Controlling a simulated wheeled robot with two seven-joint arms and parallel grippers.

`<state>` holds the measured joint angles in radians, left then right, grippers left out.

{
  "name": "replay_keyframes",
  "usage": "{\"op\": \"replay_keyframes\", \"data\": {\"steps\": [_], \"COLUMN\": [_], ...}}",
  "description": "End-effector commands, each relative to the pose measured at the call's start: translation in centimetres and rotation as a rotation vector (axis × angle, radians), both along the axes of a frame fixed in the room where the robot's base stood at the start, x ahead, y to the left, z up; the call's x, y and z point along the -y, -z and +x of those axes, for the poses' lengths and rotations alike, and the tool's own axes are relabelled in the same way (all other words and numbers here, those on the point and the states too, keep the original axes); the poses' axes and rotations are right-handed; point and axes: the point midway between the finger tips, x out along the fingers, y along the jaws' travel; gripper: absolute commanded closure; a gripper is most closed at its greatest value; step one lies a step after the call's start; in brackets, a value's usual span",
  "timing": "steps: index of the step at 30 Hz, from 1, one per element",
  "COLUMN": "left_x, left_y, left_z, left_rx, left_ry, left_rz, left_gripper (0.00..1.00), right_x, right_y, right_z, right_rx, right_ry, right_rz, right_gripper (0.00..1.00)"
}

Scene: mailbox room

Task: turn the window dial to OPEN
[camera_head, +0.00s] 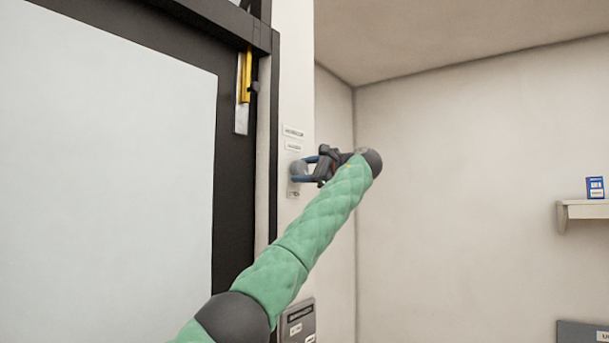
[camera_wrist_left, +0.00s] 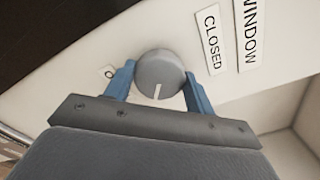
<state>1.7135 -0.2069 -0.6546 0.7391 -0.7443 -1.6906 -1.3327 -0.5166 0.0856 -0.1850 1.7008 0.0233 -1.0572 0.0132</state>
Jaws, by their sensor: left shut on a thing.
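The window dial is a round grey knob (camera_wrist_left: 160,70) with a white pointer line, on the white wall strip beside the dark frame. In the head view the dial (camera_head: 298,168) is partly behind my left gripper (camera_head: 302,171). The left gripper's blue fingers (camera_wrist_left: 156,80) are shut on opposite sides of the dial. The pointer line faces the gripper's palm, toward neither the CLOSED label (camera_wrist_left: 211,40) nor the opposite side. The WINDOW label (camera_wrist_left: 249,33) lies beyond CLOSED. On the other side, a label starting with O (camera_wrist_left: 109,72) is mostly hidden by a finger. My right gripper is out of view.
A dark-framed pale panel (camera_head: 110,160) fills the left, with a yellow-handled fitting (camera_head: 245,80) on its frame. A grey labelled box (camera_head: 298,322) is below the dial. A shelf (camera_head: 585,209) with a blue box (camera_head: 595,187) is far right. The space between is clear.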

Motion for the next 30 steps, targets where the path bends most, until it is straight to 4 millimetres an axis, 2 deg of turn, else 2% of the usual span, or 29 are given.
{"op": "replay_keyframes", "data": {"steps": [18, 30], "left_x": [0.1, 0.1], "left_y": [0.2, 0.4], "left_z": [0.0, 0.1], "left_rx": [-0.457, -0.642], "left_ry": [0.001, 0.001], "left_rz": [0.332, 0.462], "left_gripper": [0.68, 0.68], "right_x": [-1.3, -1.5], "right_y": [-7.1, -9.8], "right_z": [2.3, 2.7], "right_rx": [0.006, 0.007], "right_ry": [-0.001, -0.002], "right_rz": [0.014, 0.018], "right_gripper": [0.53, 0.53]}}
